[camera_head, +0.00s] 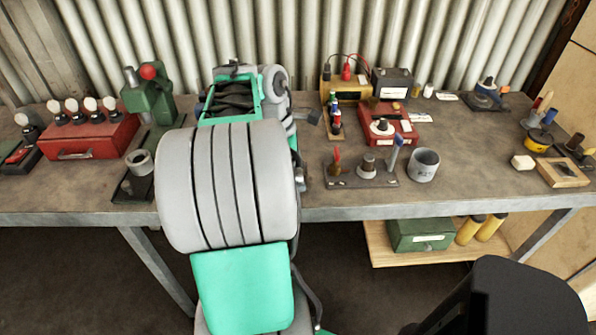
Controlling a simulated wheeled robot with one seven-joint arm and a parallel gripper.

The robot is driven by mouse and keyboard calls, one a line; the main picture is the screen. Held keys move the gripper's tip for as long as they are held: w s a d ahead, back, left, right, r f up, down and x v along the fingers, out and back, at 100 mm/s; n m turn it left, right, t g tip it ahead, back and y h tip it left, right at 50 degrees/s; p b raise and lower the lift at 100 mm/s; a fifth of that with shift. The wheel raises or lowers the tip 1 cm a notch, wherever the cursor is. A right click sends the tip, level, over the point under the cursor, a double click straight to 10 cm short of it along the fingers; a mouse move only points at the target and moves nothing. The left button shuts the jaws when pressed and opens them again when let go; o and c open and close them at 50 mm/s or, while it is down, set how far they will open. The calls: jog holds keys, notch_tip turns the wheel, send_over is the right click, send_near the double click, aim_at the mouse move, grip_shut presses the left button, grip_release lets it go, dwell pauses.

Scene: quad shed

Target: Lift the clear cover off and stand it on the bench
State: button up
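I cannot make out a clear cover for certain anywhere on the bench (330,205). The bench has a brown worn top and a grey metal front edge. A large grey ribbed body with mint-green panels, which looks like my own arm, stands across its left middle and hides part of the top. I see no gripper fingers. A red unit (404,133) with a dark knob and a white label sits at the back, right of the middle. A low dark device (487,95) sits at the back right.
A red box with white-topped knobs (88,138) and a dark green device with a red ball (150,95) stand at left. A yellow box (346,90), a knobbed plate (362,177) and a grey cup (423,165) are right of the middle. Bare bench lies right of the cup.

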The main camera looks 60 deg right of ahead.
jog(key=shift+f, duration=0.25)
dwell(0.3)
jog(key=o, duration=1.4)
jog(key=shift+o, duration=0.6)
jog(key=shift+o, duration=1.4)
notch_tip(320, 180, up, 6)
jog(key=p, duration=0.7)
